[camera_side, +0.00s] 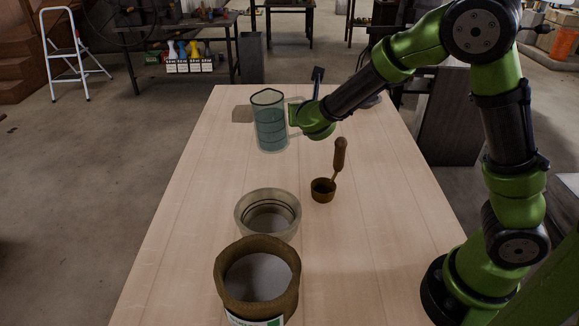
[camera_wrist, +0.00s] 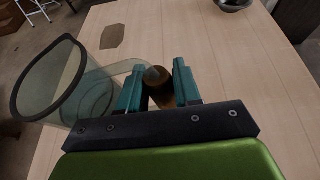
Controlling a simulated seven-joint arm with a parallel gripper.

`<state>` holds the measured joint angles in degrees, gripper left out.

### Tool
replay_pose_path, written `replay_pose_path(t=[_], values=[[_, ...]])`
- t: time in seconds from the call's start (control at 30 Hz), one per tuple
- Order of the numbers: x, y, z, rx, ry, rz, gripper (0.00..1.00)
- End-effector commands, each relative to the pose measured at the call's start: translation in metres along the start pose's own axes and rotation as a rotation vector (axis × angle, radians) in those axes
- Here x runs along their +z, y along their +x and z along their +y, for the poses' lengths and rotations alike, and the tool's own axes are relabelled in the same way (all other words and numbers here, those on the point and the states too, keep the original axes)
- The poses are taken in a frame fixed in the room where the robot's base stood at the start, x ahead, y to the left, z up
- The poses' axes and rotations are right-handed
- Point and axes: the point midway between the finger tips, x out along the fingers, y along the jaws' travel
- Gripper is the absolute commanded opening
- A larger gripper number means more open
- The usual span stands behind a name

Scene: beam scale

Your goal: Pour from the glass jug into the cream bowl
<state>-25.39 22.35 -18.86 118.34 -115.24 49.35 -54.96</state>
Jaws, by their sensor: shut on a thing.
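The glass jug (camera_side: 270,128), clear with a bluish-green lower part, is upright at the far left of the table. It also shows at the left of the wrist view (camera_wrist: 58,84), with its handle reaching between my fingers. My gripper (camera_side: 294,114) is at the jug's right side, shut on the handle; its teal fingers show in the wrist view (camera_wrist: 159,86). A brown rounded thing between the fingers is unclear. I cannot tell whether the jug touches the table. The cream bowl (camera_side: 240,220) stands nearer the side camera, apart from the jug; its visible inside looks empty.
A brown pot (camera_side: 222,283) with a label stands just in front of the bowl. A small brown scoop (camera_side: 323,190) with an upright handle is right of the bowl. A metal bowl (camera_wrist: 233,3) is at the far right. The table between jug and cream bowl is clear.

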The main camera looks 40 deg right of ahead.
Motion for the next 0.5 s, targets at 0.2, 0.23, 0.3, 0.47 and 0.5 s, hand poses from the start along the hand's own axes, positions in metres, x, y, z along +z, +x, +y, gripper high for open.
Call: replay_pose_path(t=[0.2, 0.23, 0.3, 0.47, 0.5], values=[[0.046, -0.041, -0.018, 0.040, -0.034, -0.007, 0.00], [0.050, -0.048, -0.021, 0.056, -0.045, -0.008, 0.00], [0.057, -0.065, -0.028, 0.099, -0.074, -0.010, 0.00], [0.062, -0.103, -0.043, 0.215, -0.148, -0.019, 0.00], [0.061, -0.111, -0.045, 0.247, -0.170, -0.021, 0.00]])
